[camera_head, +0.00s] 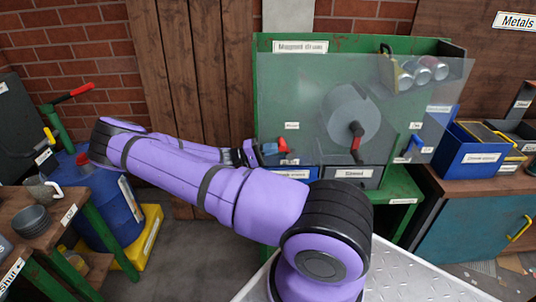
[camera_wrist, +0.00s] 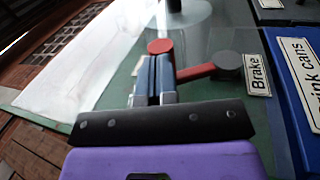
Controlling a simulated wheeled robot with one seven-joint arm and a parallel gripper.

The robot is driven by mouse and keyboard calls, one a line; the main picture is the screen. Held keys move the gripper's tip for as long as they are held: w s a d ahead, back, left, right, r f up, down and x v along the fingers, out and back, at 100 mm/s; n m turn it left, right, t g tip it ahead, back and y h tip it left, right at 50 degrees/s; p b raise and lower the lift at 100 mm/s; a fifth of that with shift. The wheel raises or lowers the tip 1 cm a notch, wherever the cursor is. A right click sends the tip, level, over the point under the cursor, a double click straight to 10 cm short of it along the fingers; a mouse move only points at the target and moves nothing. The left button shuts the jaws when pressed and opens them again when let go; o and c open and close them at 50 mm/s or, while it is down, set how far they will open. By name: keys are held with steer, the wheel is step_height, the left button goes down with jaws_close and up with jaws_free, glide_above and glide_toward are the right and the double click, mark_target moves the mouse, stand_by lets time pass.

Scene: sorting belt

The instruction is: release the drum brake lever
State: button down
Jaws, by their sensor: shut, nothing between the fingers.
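The brake lever is a red bar (camera_wrist: 196,73) on a dark round pivot (camera_wrist: 229,65), beside a label reading "Brake" (camera_wrist: 257,75). A round red end (camera_wrist: 160,46) shows just beyond my fingertips. My gripper (camera_wrist: 159,62) has its blue fingers shut and empty, and they hide the middle of the bar. Whether they touch it, I cannot tell. In the head view my gripper (camera_head: 268,149) is at the left front of the green drum stand, close to the small red lever (camera_head: 284,146). The grey drum (camera_head: 352,114) sits behind a clear panel.
A dark crank with a red grip (camera_head: 356,142) sticks out in front of the drum. Labelled bins, one blue (camera_head: 290,173) and one grey (camera_head: 352,175), sit below the lever. Cans (camera_head: 420,70) lie at the stand's upper right. A blue box (camera_head: 470,150) stands farther right.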

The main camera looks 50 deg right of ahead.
mark_target(284, 144)
steer(key=shift+s+d+r+t+y, duration=0.35)
steer(key=shift+r+t+y, duration=0.1)
steer(key=shift+t+y, duration=0.1)
steer(key=shift+s+d+r+t+y, duration=0.25)
steer(key=shift+s+r+t+y, duration=0.1)
steer(key=shift+r+t+y, duration=0.15)
steer(key=shift+s+d+r+t+y, duration=0.25)
steer(key=shift+s+d+t+y, duration=0.2)
steer(key=shift+t, duration=0.2)
steer(key=shift+s+d+r+t+y, duration=0.2)
steer(key=shift+s+d+t+y, duration=0.1)
steer(key=shift+s+t+y, duration=0.25)
steer(key=shift+w, duration=0.1)
steer(key=shift+w+a+r, duration=0.15)
steer(key=shift+w+a, duration=0.15)
steer(key=shift+w, duration=0.1)
steer(key=v, duration=1.3)
steer(key=shift+f, duration=0.35)
steer(key=shift+w+a, duration=0.1)
